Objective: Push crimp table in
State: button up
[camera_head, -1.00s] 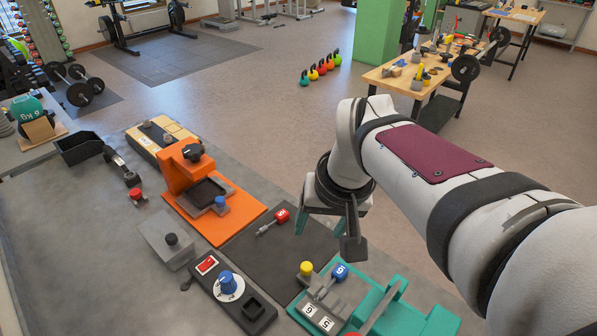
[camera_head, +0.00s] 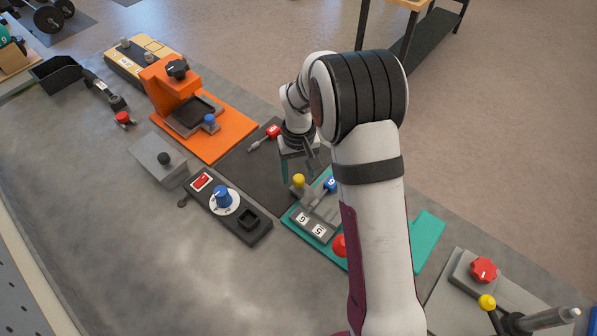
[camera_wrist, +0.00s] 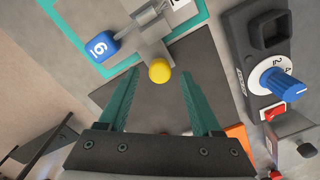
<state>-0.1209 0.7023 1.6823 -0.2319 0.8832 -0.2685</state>
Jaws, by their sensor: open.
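The teal fixture (camera_head: 428,240) carries a grey sliding table (camera_head: 313,200) with a yellow knob (camera_head: 298,180) at its end; I take this as the crimp table. A blue tag marked 9 (camera_head: 331,184) on a metal piece lies by it; this tag also shows in the wrist view (camera_wrist: 102,46). My gripper (camera_head: 299,166) is open and low beside the fixture, close to the yellow knob. In the wrist view the knob (camera_wrist: 159,71) appears between the fingertips; I see no clear contact. My arm hides part of the fixture.
A black control box with a blue dial (camera_head: 222,197) stands to the left. An orange press (camera_head: 170,85) stands behind it on the left. A red-tagged metal piece (camera_head: 272,132) lies on the dark mat (camera_head: 262,178). A red knob (camera_head: 483,270) stands at the right.

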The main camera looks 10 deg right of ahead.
jog(key=shift+f, duration=0.7)
jog(key=shift+c, duration=0.2)
grip_shut()
dwell(0.8)
